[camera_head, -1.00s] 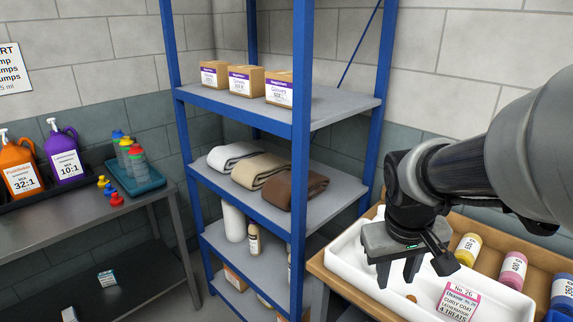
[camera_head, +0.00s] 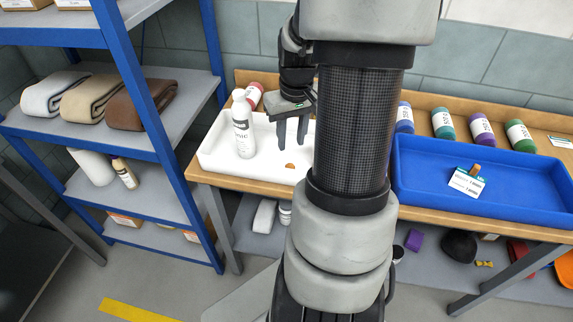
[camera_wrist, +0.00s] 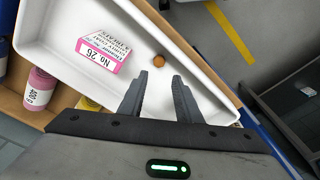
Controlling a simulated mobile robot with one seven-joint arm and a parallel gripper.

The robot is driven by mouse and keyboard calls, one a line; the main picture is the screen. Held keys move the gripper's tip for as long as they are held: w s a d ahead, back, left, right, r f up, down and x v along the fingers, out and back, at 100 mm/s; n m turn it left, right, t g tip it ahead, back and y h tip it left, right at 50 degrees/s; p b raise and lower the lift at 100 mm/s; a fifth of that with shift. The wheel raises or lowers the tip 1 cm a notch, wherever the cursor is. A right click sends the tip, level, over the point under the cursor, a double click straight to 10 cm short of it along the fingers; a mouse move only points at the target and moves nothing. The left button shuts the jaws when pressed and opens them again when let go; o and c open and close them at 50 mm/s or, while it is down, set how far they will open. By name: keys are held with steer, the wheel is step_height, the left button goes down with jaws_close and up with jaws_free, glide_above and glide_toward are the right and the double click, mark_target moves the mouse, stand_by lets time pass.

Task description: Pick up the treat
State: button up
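The treat, a small brown piece, lies on the floor of the white tray (camera_head: 222,160); it shows in the head view (camera_head: 290,166) and in the wrist view (camera_wrist: 158,60). My gripper (camera_head: 292,139) points down over the tray, open and empty. In the wrist view its two fingers (camera_wrist: 160,82) are spread apart, with the treat just beyond the tips, roughly in line with the gap. A second brown piece (camera_head: 475,169) lies by a label card in the blue tray (camera_head: 535,189).
A white bottle (camera_head: 243,128) stands in the white tray, left of my gripper. Coloured bottles (camera_head: 443,124) line the back. A blue-post shelf (camera_head: 150,110) stands left.

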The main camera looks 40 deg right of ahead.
mark_target(290, 166)
steer(key=f, duration=0.7)
steer(key=w+f, duration=0.1)
steer(key=f, duration=0.2)
steer(key=shift+d+f+b, duration=0.15)
steer(key=shift+d+b, duration=0.1)
steer(key=shift+b, duration=0.1)
jaws_close()
